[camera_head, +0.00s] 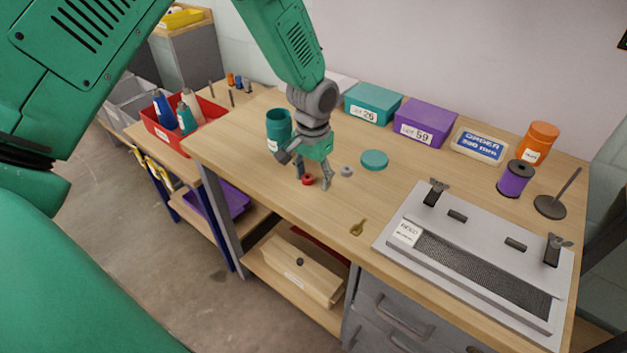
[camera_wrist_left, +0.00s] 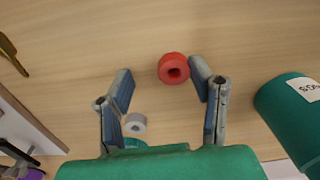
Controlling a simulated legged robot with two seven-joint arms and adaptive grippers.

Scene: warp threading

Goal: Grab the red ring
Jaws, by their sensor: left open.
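The small red ring (camera_head: 308,180) lies on the wooden table in the head view. It also shows in the left wrist view (camera_wrist_left: 174,68), with its dark hole visible. My left gripper (camera_head: 312,183) points down at the table and is open. In the left wrist view my left gripper (camera_wrist_left: 162,82) has its two fingers spread, with the red ring just beyond the tips, close to the right finger. I cannot tell whether that finger touches it. Nothing is held. My right gripper is not in view.
A small grey ring (camera_head: 347,171) lies near the gripper. A teal container (camera_head: 279,128) stands close by, and a teal lid (camera_head: 375,159) lies right. A brass key-like piece (camera_head: 358,227) lies near the front edge. A grey reed frame (camera_head: 393,245) fills the table's right side.

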